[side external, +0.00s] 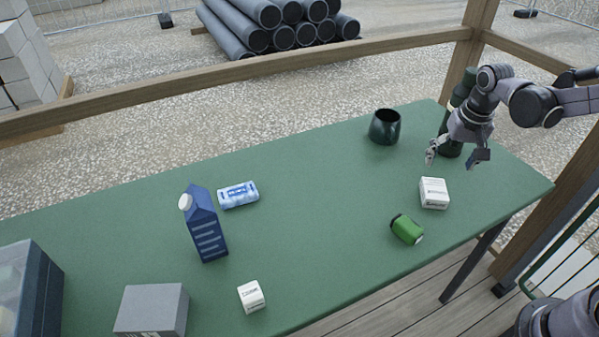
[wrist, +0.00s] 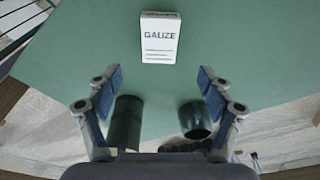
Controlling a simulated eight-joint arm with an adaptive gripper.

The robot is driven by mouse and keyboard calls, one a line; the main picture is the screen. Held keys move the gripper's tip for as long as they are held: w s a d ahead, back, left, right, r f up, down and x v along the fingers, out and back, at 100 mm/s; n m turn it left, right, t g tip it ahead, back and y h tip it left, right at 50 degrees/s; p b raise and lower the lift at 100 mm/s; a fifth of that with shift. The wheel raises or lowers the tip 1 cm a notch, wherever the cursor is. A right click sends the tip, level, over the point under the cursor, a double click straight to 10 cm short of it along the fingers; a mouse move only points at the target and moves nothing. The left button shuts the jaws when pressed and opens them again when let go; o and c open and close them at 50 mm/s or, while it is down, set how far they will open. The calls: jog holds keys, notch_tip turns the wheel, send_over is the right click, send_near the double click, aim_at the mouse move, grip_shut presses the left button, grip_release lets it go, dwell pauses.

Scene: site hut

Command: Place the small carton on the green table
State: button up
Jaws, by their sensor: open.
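A small white carton (side external: 434,193) with dark print rests on the green table (side external: 310,185) near its right end. In the wrist view the carton (wrist: 160,38) reads "GAUZE" and lies ahead of the fingertips, between their lines. My gripper (side external: 457,157) is above the table, just behind the carton in the side view. Its fingers (wrist: 158,77) are apart with nothing between them. A second, smaller white box (side external: 251,297) sits at the table's front edge, left of centre.
A dark green bottle (side external: 447,135) stands close behind my gripper, with a dark mug (side external: 384,127) to its left. A green can (side external: 407,229) lies near the carton. A blue drink carton (side external: 205,225), blue-white pack (side external: 238,194) and grey box (side external: 150,310) are farther left. The table's middle is clear.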

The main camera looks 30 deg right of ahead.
jog(key=s+a+r+n+t, duration=0.4)
jog(key=s+a+r+n, duration=0.2)
jog(key=s+a, duration=0.2)
jog(key=shift+s+a+r+t+y, duration=0.15)
jog(key=shift+s+a+t+y, duration=0.15)
jog(key=shift+a+t+y, duration=0.15)
jog(key=shift+o, duration=0.5)
jog(key=shift+s+a+n+t, duration=0.25)
jog(key=shift+s+a+n, duration=0.05)
jog(key=shift+a+n, duration=0.1)
jog(key=m+g+h, duration=0.3)
jog(key=m, duration=0.4)
send_near(435, 188)
jog(key=shift+g+y, duration=0.25)
jog(key=shift+g, duration=0.05)
jog(key=shift+w+d+f, duration=0.25)
jog(key=shift+w+f, duration=0.05)
jog(key=shift+f, duration=0.25)
jog(key=shift+w+d+f, duration=0.3)
jog(key=shift+w+f, duration=0.05)
jog(key=shift+f, duration=0.2)
jog(key=shift+w+d+f, duration=0.25)
jog(key=shift+w+f, duration=0.05)
jog(key=shift+f, duration=0.25)
jog(key=shift+x, duration=3.05)
jog(key=shift+s+a, duration=0.1)
jog(key=shift+s, duration=0.05)
